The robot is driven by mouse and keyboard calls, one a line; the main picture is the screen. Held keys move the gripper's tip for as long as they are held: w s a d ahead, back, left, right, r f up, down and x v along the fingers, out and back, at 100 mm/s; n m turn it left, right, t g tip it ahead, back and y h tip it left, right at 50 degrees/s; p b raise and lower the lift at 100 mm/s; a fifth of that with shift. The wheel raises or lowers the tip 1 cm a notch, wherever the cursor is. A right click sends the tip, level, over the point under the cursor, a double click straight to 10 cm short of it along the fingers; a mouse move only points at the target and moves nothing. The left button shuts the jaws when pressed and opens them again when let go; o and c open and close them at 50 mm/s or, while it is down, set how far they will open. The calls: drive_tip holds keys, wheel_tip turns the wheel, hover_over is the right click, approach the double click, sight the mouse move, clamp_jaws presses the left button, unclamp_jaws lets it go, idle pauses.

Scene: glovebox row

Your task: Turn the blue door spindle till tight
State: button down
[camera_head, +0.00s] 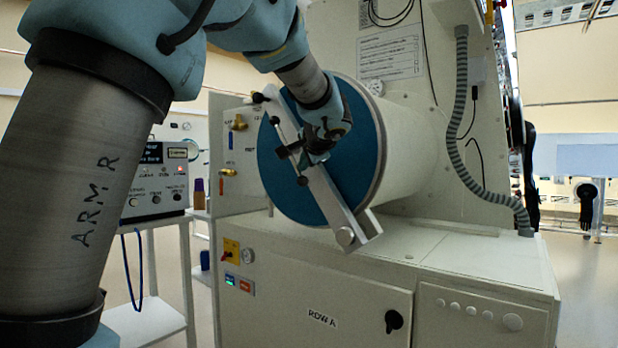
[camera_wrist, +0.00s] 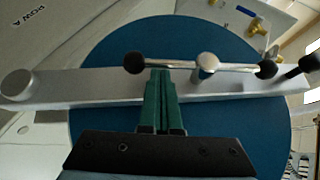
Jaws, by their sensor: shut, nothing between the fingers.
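The blue round door (camera_head: 272,165) closes the end of a white cylinder, and it also fills the middle of the wrist view (camera_wrist: 110,125). A silver crossbar (camera_head: 328,200) lies across it, tilted in the head view. The spindle's silver hub (camera_wrist: 207,64) sits at the crossbar's middle, with a thin rod ending in black knobs, one left (camera_wrist: 135,63) and one right (camera_wrist: 265,69). My gripper (camera_wrist: 160,74) has its green fingers shut and empty. Its tips are by the rod between the left knob and hub; I cannot tell whether they touch. In the head view my wrist partly hides the hub.
A white cabinet (camera_head: 300,305) marked ROW A stands below the cylinder. A ribbed grey hose (camera_head: 466,150) hangs at the right. Brass valves (camera_head: 238,123) sit on the panel left of the door. An instrument box (camera_head: 158,180) stands on a white cart.

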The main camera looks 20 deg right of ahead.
sight(299, 175)
drive_tip(key=shift+w+a+f+m+t+b, duration=0.1)
drive_tip(key=shift+w+f+m+t+b, duration=0.3)
drive_tip(key=shift+b, duration=1.8)
drive_tip(key=shift+a+f+m+t+b, duration=0.15)
drive_tip(key=shift+f+t+b, duration=0.5)
drive_tip(key=shift+b, duration=1.5)
drive_tip(key=shift+w+a+f+m+t+b, duration=0.1)
drive_tip(key=shift+w+f+m+t+b, duration=0.3)
drive_tip(key=shift+b, duration=1.8)
drive_tip(key=shift+w+a+f+m+t+b, duration=0.15)
drive_tip(key=shift+w+a+m+t+b, duration=0.45)
drive_tip(key=shift+b, duration=2.55)
drive_tip(key=shift+w+a+f+m+t+b, duration=0.3)
drive_tip(key=shift+w+t+b, duration=0.5)
drive_tip(key=shift+b, duration=2.35)
drive_tip(key=shift+w+a+f+m+t+b, duration=0.2)
drive_tip(key=shift+w+m+t+b, duration=0.5)
drive_tip(key=shift+b, duration=2.45)
drive_tip(key=shift+s+a+r, duration=0.1)
drive_tip(key=shift+s+r, duration=0.05)
